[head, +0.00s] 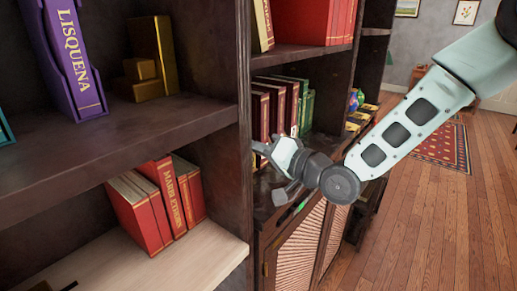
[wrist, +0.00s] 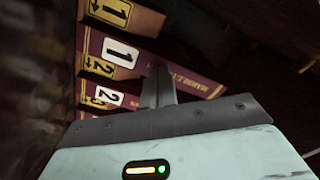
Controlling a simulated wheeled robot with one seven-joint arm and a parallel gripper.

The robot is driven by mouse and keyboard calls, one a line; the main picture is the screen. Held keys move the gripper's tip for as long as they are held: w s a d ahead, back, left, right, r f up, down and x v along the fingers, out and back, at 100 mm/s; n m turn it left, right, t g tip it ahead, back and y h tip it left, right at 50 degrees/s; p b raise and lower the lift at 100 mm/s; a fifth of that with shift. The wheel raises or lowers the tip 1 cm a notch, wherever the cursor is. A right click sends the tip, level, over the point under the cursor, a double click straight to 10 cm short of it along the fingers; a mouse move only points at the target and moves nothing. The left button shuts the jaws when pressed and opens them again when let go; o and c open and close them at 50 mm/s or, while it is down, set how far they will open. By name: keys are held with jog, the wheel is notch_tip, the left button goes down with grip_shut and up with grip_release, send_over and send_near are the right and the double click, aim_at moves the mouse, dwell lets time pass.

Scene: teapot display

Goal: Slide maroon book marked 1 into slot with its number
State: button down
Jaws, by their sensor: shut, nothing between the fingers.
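The maroon book marked 1 (wrist: 160,62) shows in the wrist view with a white "1" label and gold lettering on its spine. A yellow slot label with "1" and an arrow (wrist: 109,11) is above it, and a yellow "2" label (wrist: 100,67) is just below it. My gripper (wrist: 159,72) is shut and empty, its fingertips at the lower edge of that spine; I cannot tell if they touch. In the head view my gripper (head: 259,153) is in front of the shelf with maroon books (head: 278,104); their numbers are unreadable there.
In the wrist view a maroon book marked 2 (wrist: 150,101) lies below, beside a yellow "3" label (wrist: 96,102). A dark upright panel (head: 243,120) stands left of my gripper, with red books (head: 158,203) beyond it. The wooden floor (head: 420,235) at right is clear.

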jog(key=b+v, duration=1.7)
jog(key=v, duration=0.3)
dwell(0.7)
